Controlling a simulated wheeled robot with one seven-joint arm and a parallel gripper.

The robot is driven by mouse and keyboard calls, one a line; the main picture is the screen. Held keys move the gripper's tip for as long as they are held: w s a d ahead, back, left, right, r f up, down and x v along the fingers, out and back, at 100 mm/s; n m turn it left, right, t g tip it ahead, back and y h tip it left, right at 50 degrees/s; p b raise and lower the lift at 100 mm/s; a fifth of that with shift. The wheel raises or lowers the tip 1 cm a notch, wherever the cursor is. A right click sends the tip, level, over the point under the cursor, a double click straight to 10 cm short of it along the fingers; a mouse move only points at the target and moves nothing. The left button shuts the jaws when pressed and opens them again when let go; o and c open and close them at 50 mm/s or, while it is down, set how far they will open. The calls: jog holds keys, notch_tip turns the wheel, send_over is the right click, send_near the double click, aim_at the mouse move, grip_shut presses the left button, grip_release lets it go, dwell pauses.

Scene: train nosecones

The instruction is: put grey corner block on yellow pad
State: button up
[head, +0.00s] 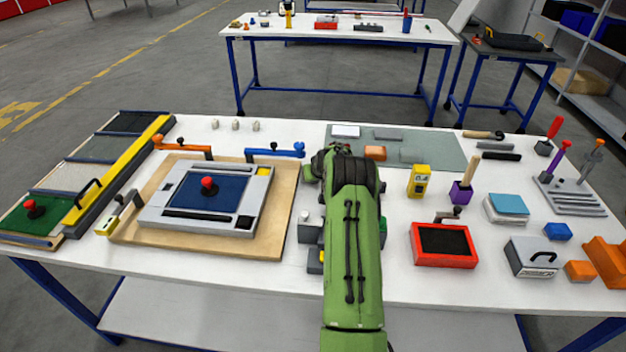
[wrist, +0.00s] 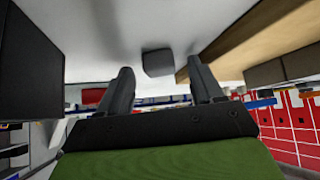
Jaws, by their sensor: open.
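My gripper shows in the wrist view (wrist: 160,90) with its two dark fingers spread apart and nothing between them. A small dark grey block (wrist: 158,63) lies on the white surface beyond the fingertips, roughly centred between them and apart from them. It looks like the grey corner block. In the head view my green arm reaches over the table and hides the gripper. Grey blocks (head: 314,262) show partly at the arm's left side, with a bit of yellow by them. A small yellow square (head: 263,171) sits at the grey frame's upper right corner; I cannot tell which yellow is the pad.
A wooden board (head: 275,245) carrying the grey frame (head: 160,212) lies left of my arm; its edge also shows in the wrist view (wrist: 255,40). A red tray (head: 414,250) and yellow box (head: 419,181) stand to the right. White table is bare along the front left.

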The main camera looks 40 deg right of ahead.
jog(key=shift+w+d+f, duration=0.1)
jog(key=shift+w+f, duration=0.1)
jog(key=shift+f, duration=0.05)
jog(key=shift+s+r, duration=0.1)
grip_shut()
notch_tip(320, 180, up, 10)
jog(key=p, duration=0.1)
dwell(0.4)
